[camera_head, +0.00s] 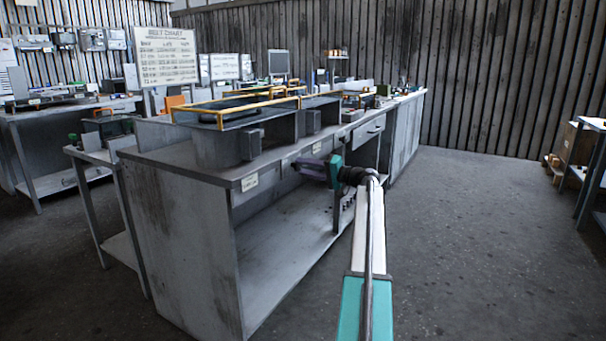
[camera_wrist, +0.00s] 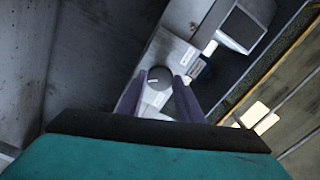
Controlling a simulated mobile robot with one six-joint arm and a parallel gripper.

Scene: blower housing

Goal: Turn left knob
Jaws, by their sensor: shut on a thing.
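A round dark grey knob (camera_wrist: 153,82) with a pale pointer mark sits on a light grey plate in the wrist view. My gripper (camera_wrist: 155,84) has its two purple fingers on either side of the knob and is shut on it. In the head view my gripper (camera_head: 303,166) reaches the front face of the long grey workbench (camera_head: 170,220), just under the top's edge. The knob cannot be made out there. I cannot tell from the pictures whether this is the left knob.
Grey troughs with yellow rails (camera_head: 235,106) stand on the bench top above my gripper, with dark boxes (camera_head: 252,143) on their front. A label plate (camera_head: 250,182) is on the bench's front edge. A drawer (camera_head: 368,130) is farther right.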

